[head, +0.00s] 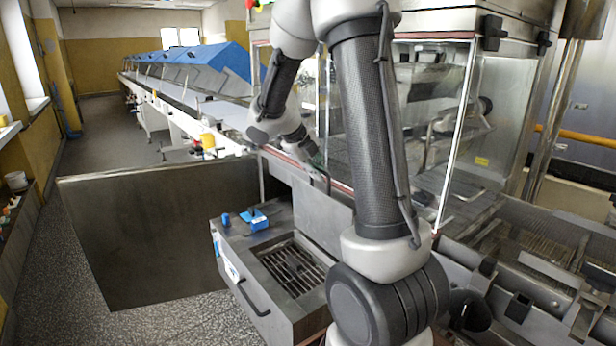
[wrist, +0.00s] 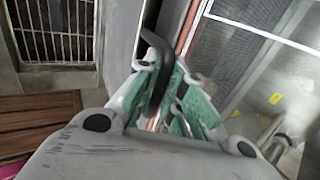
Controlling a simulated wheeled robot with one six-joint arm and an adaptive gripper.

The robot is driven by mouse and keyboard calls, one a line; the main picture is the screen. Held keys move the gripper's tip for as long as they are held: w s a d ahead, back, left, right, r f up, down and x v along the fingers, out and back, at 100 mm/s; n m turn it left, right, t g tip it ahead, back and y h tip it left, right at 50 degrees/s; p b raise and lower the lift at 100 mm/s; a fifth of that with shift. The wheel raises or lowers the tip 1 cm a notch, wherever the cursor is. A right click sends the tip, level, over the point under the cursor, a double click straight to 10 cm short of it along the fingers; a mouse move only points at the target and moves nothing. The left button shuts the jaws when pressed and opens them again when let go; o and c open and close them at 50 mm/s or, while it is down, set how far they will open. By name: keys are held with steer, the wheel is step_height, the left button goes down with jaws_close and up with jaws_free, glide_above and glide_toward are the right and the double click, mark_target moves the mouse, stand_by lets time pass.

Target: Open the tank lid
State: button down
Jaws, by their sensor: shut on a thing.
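The tank (head: 262,292) is a grey metal box with a dark grille inside its open top. A flat grey metal plate, seemingly the tank lid (head: 318,218), stands about upright along the tank's far right side. In the wrist view the lid (wrist: 122,40) is a grey plate edge-on beside the grille. A bent black handle (wrist: 158,60) projects by it. My gripper (wrist: 160,108), with green pads, is shut on this handle. In the head view my gripper (head: 318,170) is at the plate's upper edge, partly hidden by my arm.
The grille (head: 297,265) lies exposed. A blue block (head: 257,222) and a blue knob sit on the tank's rim, and a black handle is on its front. A large metal panel (head: 150,235) stands left. Clear machine windows (head: 430,120) are close behind my arm. Floor at left is free.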

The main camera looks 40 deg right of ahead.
steer(key=shift+w+d+r, duration=0.1)
steer(key=shift+w+d, duration=0.1)
steer(key=shift+d, duration=0.25)
steer(key=shift+w+d+r, duration=0.1)
steer(key=shift+w+d, duration=0.05)
steer(key=shift+d, duration=0.25)
steer(key=c, duration=1.5)
jaws_free()
steer(key=shift+s+v, duration=0.15)
steer(key=shift+v, duration=2.8)
steer(key=shift+s+v, duration=0.15)
steer(key=shift+v, duration=2.8)
